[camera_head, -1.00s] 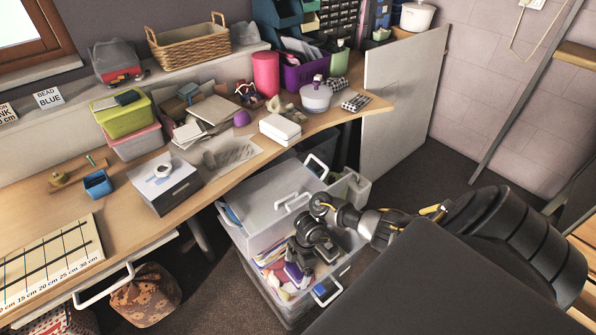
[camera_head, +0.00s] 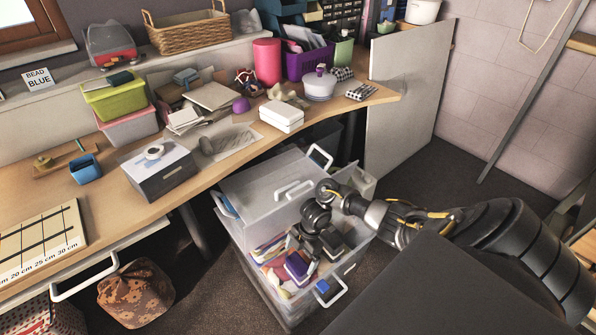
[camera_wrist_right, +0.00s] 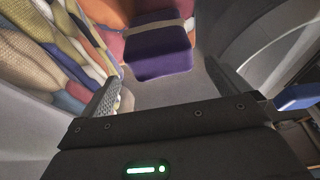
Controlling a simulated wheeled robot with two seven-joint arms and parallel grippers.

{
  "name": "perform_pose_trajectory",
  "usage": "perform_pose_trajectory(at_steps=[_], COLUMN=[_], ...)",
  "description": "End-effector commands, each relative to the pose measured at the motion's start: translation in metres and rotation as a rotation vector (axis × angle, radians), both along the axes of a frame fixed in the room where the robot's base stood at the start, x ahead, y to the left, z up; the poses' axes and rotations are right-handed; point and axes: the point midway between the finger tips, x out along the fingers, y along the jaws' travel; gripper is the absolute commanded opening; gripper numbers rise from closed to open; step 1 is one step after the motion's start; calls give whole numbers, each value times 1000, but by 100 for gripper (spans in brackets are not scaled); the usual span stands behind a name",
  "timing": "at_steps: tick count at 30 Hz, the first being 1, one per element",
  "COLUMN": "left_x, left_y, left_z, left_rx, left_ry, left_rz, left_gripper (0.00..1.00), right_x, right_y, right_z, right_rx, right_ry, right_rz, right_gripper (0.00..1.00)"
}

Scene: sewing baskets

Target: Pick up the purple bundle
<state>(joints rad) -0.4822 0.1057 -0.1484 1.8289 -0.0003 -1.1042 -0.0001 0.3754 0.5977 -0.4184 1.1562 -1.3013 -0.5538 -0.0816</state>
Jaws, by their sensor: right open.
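The purple bundle (camera_head: 298,267) lies among other folded cloths in the open clear drawer on the floor. My right gripper (camera_head: 311,251) is over the drawer, just behind and right of the bundle. In the wrist view the right gripper (camera_wrist_right: 168,88) has its fingers wide apart with nothing between them. The bundle's underside is hidden. My left gripper is not in view.
The clear drawer (camera_head: 258,281) has walls close around my right gripper. Yellow, white and orange cloths (camera_wrist_right: 60,45) crowd the left of the wrist view. A blue piece (camera_head: 322,286) is at the drawer's front. A wooden desk (camera_head: 100,220) stands behind and left.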

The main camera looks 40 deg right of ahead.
Motion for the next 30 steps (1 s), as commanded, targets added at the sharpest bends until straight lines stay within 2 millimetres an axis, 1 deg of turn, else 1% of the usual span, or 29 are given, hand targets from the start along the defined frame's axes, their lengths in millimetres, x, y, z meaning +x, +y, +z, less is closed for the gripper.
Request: perform_pose_trajectory(at_steps=[1, 5, 7, 12, 16, 20, 26, 30], left_x=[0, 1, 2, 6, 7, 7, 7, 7], left_y=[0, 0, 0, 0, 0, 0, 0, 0], left_z=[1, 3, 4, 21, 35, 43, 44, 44], left_rx=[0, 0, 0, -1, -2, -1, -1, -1], left_ry=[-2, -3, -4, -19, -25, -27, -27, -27], left_rz=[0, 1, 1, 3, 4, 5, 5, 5], left_gripper=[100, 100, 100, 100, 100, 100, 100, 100], right_x=[0, 0, 0, -1, 0, 0, 1, 1], right_y=[1, 1, 3, 10, 15, 17, 17, 17], right_z=[-3, -4, -9, -35, -50, -56, -55, -55], right_rx=[0, -1, 0, 0, 0, -1, -1, -1], right_ry=[0, 0, 1, 3, 2, 1, 0, 0], right_rz=[-1, 0, 0, -1, -2, 0, 0, 0], right_gripper=[100, 100, 100, 100, 100, 100, 100, 83])
